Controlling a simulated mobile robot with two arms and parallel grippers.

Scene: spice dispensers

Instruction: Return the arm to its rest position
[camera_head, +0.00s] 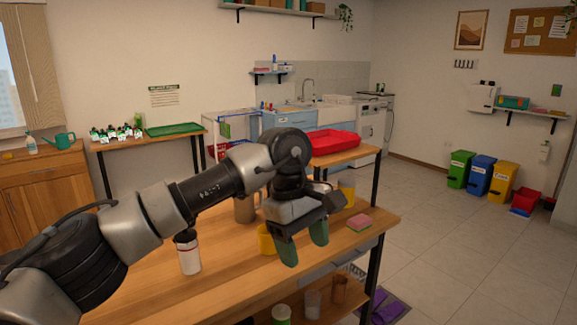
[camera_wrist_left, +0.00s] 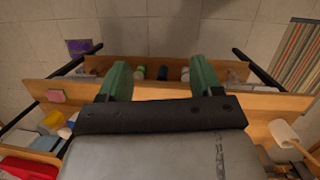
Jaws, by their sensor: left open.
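My left arm reaches in from the left in the head view, over the wooden table (camera_head: 220,290). My left gripper (camera_head: 302,243) hangs near the table's right part, its two green fingers pointing down. In the left wrist view the fingers (camera_wrist_left: 160,80) are spread wide with nothing held between them. Below and beyond them are the table's front edge and a lower shelf with several containers. My right gripper is not in either view.
A white bottle (camera_head: 188,254) stands beside my forearm. A yellow container (camera_head: 266,240) is just left of the gripper, and a pink sponge (camera_head: 359,222) lies to its right. A red tray (camera_head: 333,141) sits farther back.

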